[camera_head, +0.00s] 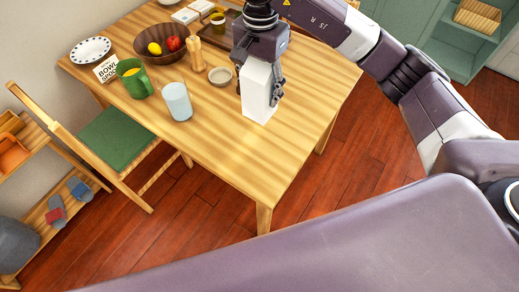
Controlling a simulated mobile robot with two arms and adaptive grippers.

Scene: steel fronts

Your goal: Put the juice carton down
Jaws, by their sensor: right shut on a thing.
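My right gripper (262,76) points down over the right part of the wooden table (262,157). It is shut on the white juice carton (258,97), with a finger showing on the carton's right side. The carton is upright, and its lower end is at or just above the tabletop; I cannot tell whether it touches. The gripper hides the carton's top. My left gripper is not in view.
Near the carton are a small bowl (220,76) and a wooden mill (194,49). The table's front right is clear. A chair (118,137) stands at the left.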

